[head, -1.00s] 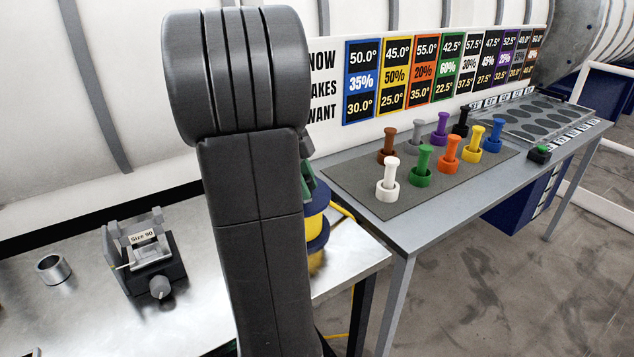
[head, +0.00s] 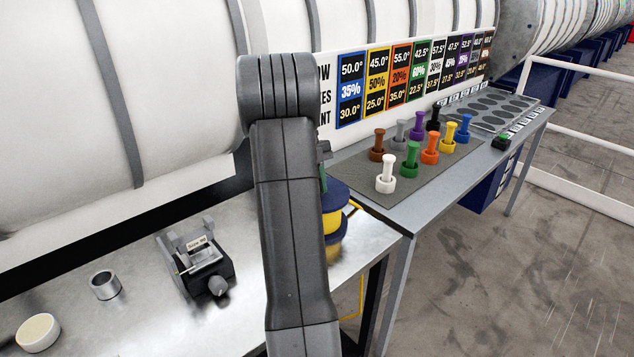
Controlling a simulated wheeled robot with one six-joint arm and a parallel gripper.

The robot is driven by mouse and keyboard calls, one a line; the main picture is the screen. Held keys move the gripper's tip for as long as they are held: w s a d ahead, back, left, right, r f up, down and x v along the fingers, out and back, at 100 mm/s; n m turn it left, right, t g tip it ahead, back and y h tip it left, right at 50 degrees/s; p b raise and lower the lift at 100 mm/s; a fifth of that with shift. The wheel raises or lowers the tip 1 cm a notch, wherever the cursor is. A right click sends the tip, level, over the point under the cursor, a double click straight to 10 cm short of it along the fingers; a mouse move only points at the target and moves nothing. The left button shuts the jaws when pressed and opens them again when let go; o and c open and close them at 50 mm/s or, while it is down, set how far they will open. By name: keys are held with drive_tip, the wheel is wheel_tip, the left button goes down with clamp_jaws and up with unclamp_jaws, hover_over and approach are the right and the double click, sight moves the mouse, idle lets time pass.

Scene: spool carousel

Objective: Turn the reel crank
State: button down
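A reel with dark blue flanges (head: 338,192) and a yellow middle (head: 333,222) stands on the metal bench, largely hidden behind my own arm. A yellow line (head: 358,207) runs at its right side. I cannot make out the reel's crank. My arm fills the middle of the head view and covers most of my gripper. A small dark and green piece (head: 323,178) shows at the arm's right edge, just above the reel. I cannot tell whether it is part of my gripper or of the reel, nor whether anything is held.
On the bench (head: 110,335) are a dark clamp fixture (head: 205,268), a metal ring (head: 105,285) and a round cream-topped part (head: 38,332). A grey table (head: 400,207) at right bears several coloured pegs in collars. A sign panel (head: 375,85) stands behind. Floor (head: 470,270) is open at right.

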drive_tip(key=shift+w+a+r+m, duration=0.1)
drive_tip(key=shift+a+m, duration=0.15)
drive_tip(key=shift+m, duration=0.25)
drive_tip(key=c, duration=1.1)
unclamp_jaws()
drive_tip(key=p+v, duration=0.3)
drive_tip(key=v, duration=1)
drive_tip(key=shift+r, duration=0.35)
drive_tip(key=shift+w+f, duration=0.1)
drive_tip(key=shift+w, duration=0.05)
drive_tip(key=b+x, duration=0.2)
drive_tip(key=x, duration=1.1)
drive_tip(key=shift+s+f+b, duration=0.2)
drive_tip(key=shift+f+b, duration=0.1)
drive_tip(key=shift+f, duration=0.05)
